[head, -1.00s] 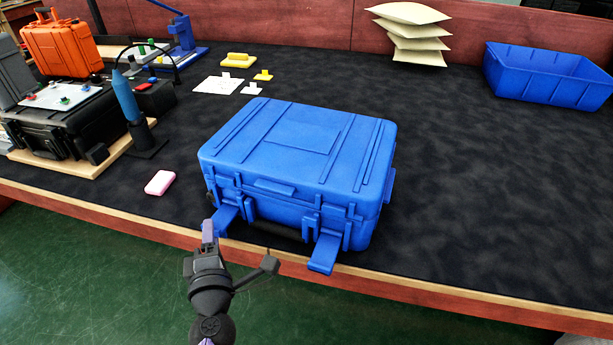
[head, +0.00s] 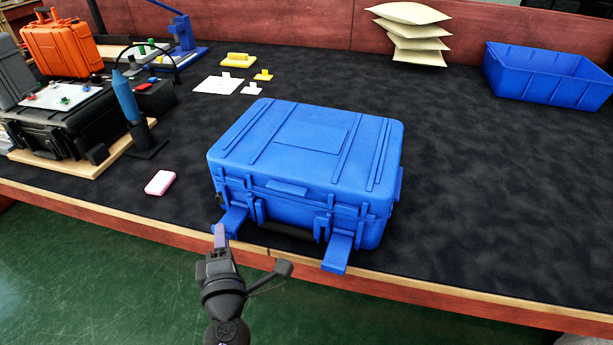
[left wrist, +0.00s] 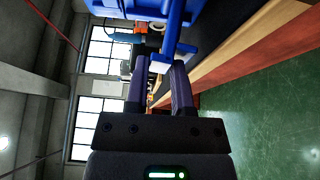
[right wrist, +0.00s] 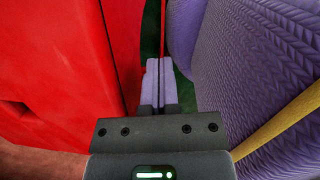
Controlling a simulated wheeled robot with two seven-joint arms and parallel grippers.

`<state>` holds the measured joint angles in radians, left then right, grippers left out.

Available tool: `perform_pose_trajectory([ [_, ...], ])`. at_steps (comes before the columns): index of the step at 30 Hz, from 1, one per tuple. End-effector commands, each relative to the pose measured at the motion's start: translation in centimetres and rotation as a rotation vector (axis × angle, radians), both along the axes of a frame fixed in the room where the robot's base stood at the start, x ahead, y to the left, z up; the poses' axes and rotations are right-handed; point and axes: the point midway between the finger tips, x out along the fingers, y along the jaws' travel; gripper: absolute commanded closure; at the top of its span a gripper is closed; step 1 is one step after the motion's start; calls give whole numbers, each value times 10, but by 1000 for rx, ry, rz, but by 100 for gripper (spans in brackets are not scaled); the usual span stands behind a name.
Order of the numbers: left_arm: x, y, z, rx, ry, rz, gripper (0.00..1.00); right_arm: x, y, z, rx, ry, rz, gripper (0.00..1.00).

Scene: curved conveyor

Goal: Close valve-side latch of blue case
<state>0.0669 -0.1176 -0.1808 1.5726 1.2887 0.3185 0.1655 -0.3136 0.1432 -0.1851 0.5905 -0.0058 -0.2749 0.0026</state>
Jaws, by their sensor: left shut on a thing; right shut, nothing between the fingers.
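A small dark part (head: 219,200) shows at the case's left front corner, beside the left latch. My left gripper (head: 220,236) is at the left latch's outer end, shut on it. In the left wrist view the left fingers (left wrist: 160,72) reach up to blue case parts; the exact grip is hard to make out. My right gripper (right wrist: 159,75) is shut and empty, outside the head view.
A black case (head: 60,125) and a blue bottle-like tool (head: 127,98) stand farther left. A blue bin (head: 548,75) and cream pouches (head: 412,35) are at the back right. The table right of the case is clear.

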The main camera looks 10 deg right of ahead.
Motion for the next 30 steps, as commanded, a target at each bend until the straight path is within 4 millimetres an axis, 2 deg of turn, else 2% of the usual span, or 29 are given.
perform_pose_trajectory([
  [10,-1,-4,1,-1,-1,-2,100,0,-5,1,-8,-1,4,100],
  [20,4,14,1,1,-1,2,100,1,-4,3,-6,-2,3,100],
  [26,5,15,0,0,-1,2,100,2,1,3,2,-4,-1,100],
  [27,5,15,0,0,-1,2,65,2,2,3,3,-4,-1,100],
  [30,5,15,0,0,-1,2,43,2,3,2,4,-4,-2,100],
])
